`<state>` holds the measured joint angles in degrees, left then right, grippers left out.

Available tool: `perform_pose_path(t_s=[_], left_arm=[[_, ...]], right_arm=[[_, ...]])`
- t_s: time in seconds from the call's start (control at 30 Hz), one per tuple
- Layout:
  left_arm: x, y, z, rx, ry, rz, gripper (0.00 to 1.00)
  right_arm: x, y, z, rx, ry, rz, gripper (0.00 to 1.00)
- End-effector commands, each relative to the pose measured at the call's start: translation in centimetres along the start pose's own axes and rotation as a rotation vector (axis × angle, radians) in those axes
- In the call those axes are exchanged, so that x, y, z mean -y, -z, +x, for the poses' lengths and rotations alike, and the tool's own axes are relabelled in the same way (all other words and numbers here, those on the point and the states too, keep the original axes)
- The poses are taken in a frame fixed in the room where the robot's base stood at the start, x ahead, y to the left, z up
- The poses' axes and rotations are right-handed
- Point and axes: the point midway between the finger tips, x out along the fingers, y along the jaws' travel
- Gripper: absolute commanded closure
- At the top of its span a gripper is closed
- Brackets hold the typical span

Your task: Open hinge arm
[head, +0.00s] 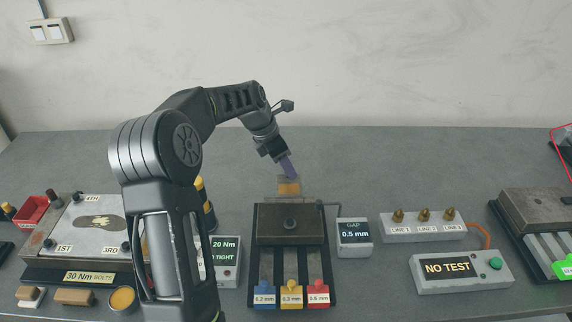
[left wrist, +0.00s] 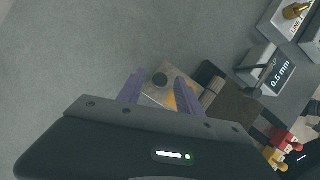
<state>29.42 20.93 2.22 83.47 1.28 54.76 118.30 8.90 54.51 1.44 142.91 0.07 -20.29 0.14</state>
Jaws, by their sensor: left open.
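A small metal plate with an orange patch (head: 288,188) sticks out behind the block. My left gripper (head: 288,168) is above this plate, its purple fingers pointing down. No part is clearly recognizable as the hinge arm. My right gripper is not in view.
Blue, yellow and red gauge tags (head: 291,297) sit at the fixture's front. A gap display reading 0.5 mm (head: 354,236) stands right of it. Farther right are a brass-fitting block (head: 424,228) and a NO TEST box (head: 448,270). The table behind is clear.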

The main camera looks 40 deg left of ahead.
Motion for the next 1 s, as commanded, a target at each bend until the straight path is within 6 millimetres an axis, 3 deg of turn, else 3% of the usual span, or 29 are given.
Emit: perform_pose_path(t_s=[0.53,1.0], left_arm=[[0.00,-0.01,-0.04,0.000,0.000,0.000,0.99],[0.00,-0.02,-0.04,0.000,0.000,0.000,1.00]], right_arm=[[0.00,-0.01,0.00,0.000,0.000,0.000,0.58],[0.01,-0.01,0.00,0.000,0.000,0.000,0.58]])
